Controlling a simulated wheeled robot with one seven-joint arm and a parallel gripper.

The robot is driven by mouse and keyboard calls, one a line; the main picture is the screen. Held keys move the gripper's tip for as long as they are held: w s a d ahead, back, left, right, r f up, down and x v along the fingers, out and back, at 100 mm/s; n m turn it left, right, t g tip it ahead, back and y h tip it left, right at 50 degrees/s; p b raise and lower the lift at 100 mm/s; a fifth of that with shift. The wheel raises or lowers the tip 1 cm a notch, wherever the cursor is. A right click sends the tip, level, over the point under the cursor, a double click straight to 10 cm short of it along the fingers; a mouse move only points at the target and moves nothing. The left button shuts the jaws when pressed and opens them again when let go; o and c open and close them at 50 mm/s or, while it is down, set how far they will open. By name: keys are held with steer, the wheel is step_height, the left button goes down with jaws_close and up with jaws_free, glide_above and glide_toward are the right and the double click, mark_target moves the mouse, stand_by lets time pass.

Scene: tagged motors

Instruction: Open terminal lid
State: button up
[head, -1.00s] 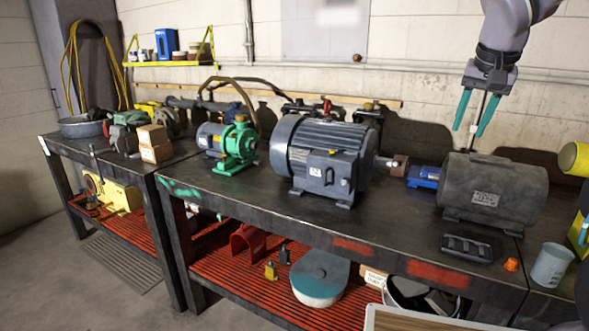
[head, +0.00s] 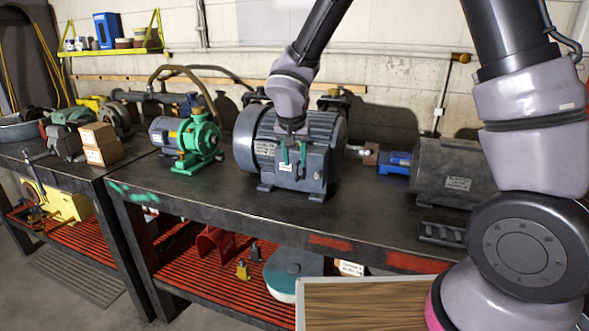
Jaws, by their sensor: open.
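A large dark grey finned motor (head: 256,160) stands on the workbench near the middle of the head view. Its terminal box, with a lid and a small white label, faces the front, mostly behind my gripper. My gripper (head: 293,166) has two green fingers set apart and pointing down, in front of or over the terminal box. I see nothing between the fingers. I cannot tell whether they touch the box or its lid.
A green pump with a blue-grey motor (head: 190,140) stands to the left. A blue-coupled dark cylindrical motor (head: 450,165) stands to the right, partly behind my arm. A black ribbed part (head: 441,233) lies at the front edge. Bare bench top (head: 215,195) shows in front of the pump.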

mark_target(296, 166)
steer(key=shift+x, duration=2.2)
steer(key=shift+d, duration=0.1)
jaws_close()
